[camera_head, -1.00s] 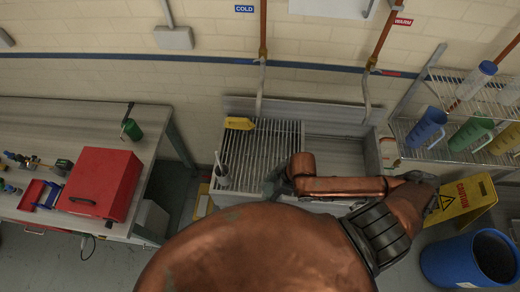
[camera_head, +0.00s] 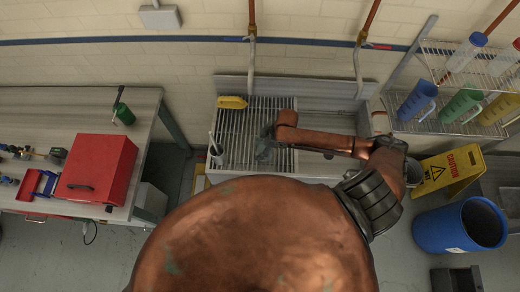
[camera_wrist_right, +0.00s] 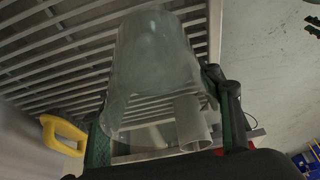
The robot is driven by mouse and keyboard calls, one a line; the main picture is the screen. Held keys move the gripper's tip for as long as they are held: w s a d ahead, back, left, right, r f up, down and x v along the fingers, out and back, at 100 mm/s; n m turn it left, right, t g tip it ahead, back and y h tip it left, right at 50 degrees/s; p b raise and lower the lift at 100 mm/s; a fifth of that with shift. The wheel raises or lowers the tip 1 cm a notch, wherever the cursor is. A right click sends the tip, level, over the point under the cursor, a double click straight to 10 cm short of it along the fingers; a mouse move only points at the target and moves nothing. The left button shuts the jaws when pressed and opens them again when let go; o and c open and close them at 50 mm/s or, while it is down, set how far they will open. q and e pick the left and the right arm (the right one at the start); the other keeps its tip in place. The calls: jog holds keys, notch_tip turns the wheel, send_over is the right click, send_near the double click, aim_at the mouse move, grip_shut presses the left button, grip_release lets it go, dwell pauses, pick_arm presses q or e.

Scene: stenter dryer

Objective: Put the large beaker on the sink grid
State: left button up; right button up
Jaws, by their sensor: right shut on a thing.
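The large beaker (camera_wrist_right: 160,60) is clear and shows in the right wrist view between the two dark green fingers of my right gripper (camera_wrist_right: 165,130). My right gripper is shut on it. In the head view the gripper (camera_head: 265,146) is over the right front part of the slatted sink grid (camera_head: 240,122). The beaker is hard to make out there. The grid's bars (camera_wrist_right: 60,55) show behind the beaker in the wrist view. I cannot tell whether the beaker touches the grid. My left gripper is not in view.
A yellow object (camera_head: 232,102) lies at the grid's back left. A small container (camera_head: 216,153) stands at its left front. The basin (camera_head: 325,125) right of the grid looks clear. A shelf with coloured jugs (camera_head: 418,100) is farther right.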

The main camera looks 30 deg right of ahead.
jog(key=shift+w+d+f, duration=0.1)
jog(key=shift+w+f, duration=0.1)
jog(key=shift+f, duration=1.5)
jog(key=o, duration=1.6)
jog(key=shift+f, duration=0.1)
jog(key=shift+o, duration=0.2)
jog(key=b+v, duration=0.1)
jog(key=v, duration=1.1)
